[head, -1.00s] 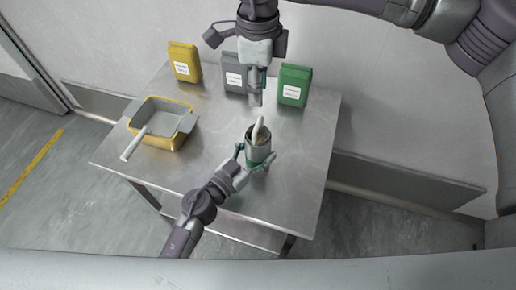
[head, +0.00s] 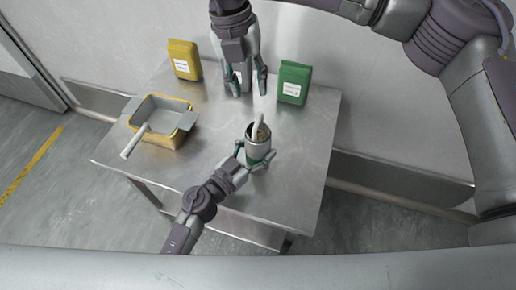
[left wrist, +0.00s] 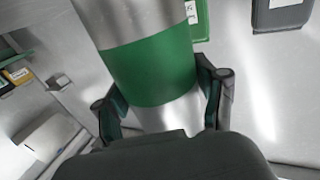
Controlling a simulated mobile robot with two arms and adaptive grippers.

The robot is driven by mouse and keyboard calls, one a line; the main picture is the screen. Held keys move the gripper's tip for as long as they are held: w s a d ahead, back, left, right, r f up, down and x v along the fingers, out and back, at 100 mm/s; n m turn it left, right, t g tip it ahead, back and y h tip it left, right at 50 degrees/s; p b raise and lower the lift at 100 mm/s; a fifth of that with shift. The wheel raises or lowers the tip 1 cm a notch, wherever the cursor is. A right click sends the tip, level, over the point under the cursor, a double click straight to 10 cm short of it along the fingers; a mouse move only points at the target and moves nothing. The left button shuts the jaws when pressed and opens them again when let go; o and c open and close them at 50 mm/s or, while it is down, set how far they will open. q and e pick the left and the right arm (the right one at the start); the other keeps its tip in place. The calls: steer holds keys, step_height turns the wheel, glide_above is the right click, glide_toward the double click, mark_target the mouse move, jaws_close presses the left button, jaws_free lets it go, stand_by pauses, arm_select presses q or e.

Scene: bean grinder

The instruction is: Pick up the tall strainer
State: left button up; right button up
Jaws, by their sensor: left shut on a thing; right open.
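A metal canister with a green band (head: 258,149) stands upright near the middle of the table, with a pale handle (head: 259,127) sticking up out of its open top. What the handle belongs to is hidden inside, so I cannot tell whether it is the tall strainer. My left gripper (head: 256,161) is shut around the canister's lower part. The left wrist view shows its fingers on both sides of the green band (left wrist: 150,72). My right gripper (head: 246,90) is open and empty, fingers pointing down, behind the canister and apart from it.
A yellow bin (head: 165,142) with a grey, handled insert (head: 160,115) stands at the table's left. A yellow bag (head: 184,60) and a green bag (head: 294,82) stand along the back. A grey bag there is mostly hidden by my right gripper. The table's right side is clear.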

mark_target(257, 121)
steer(key=f+m, duration=0.1)
steer(key=f, duration=0.1)
steer(key=f+m, duration=0.1)
steer(key=f, duration=0.1)
steer(key=d+f+m, duration=0.1)
steer(key=f, duration=0.1)
steer(key=shift+s+f, duration=0.25)
steer(key=shift+f, duration=0.05)
steer(key=f, duration=0.5)
steer(key=shift+w+d+f, duration=0.1)
steer(key=shift+d, duration=0.25)
jaws_close()
